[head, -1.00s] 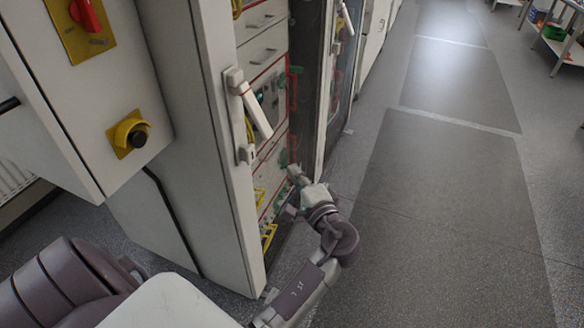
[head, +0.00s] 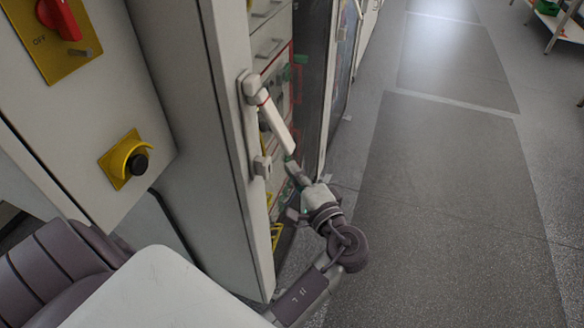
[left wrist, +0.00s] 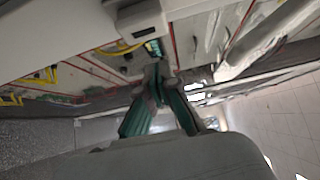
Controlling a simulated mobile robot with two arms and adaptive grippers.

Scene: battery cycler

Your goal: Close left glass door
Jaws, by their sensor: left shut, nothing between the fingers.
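A glass door with dark glass (head: 312,75) in a pale frame stands beyond the cabinet front, apparently swung outward. Nearer, a tall white panel edge (head: 225,110) carries a white lever handle (head: 272,118), tilted outward at its lower end. My left gripper (head: 291,168) is shut and empty, just below the lever's lower tip in the head view. I cannot tell whether they touch. In the left wrist view, the closed fingers (left wrist: 160,78) are between the white latch part (left wrist: 140,22) and the pale lever (left wrist: 245,45). My right gripper is not in view.
Drawers and red-lined modules (head: 270,60) fill the cabinet behind the panel edge. Grey floor (head: 440,190) lies open at right; a shelf (head: 562,22) stands far right.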

